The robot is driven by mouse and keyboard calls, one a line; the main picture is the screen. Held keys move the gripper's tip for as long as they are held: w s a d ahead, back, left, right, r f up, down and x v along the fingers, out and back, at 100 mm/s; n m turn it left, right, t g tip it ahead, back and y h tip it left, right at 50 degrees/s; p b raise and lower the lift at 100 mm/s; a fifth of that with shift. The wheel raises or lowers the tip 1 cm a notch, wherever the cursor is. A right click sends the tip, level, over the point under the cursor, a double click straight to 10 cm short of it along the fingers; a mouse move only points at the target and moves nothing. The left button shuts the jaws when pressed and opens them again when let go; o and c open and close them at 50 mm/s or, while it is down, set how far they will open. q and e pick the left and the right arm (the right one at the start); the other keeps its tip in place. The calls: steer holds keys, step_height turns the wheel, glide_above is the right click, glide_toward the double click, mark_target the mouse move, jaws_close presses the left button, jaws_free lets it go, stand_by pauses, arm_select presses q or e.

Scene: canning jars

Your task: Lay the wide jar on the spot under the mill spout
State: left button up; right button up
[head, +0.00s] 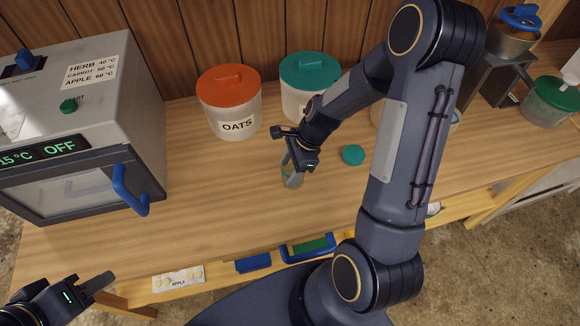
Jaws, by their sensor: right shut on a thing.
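My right gripper (293,163) is shut on a small clear glass jar (292,180), upright at the middle of the wooden counter. The fingers partly cover the jar, and I cannot tell whether it touches the counter. Its width is hard to judge. The mill (494,78), dark with a metal hopper and a blue top, stands at the back right. My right arm hides part of the counter beside it, and the spot under the spout is not clearly visible. My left gripper (98,287) is at the lower left, off the counter's front; its finger opening is unclear.
A teal lid (352,154) lies right of the held jar. The orange-lidded OATS canister (231,108) and a teal-lidded canister (309,82) stand behind. A dryer oven (80,120) with a blue handle fills the left.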

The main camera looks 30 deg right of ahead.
steer(key=shift+f, duration=0.2)
steer(key=o, duration=1.1)
steer(key=shift+r, duration=0.1)
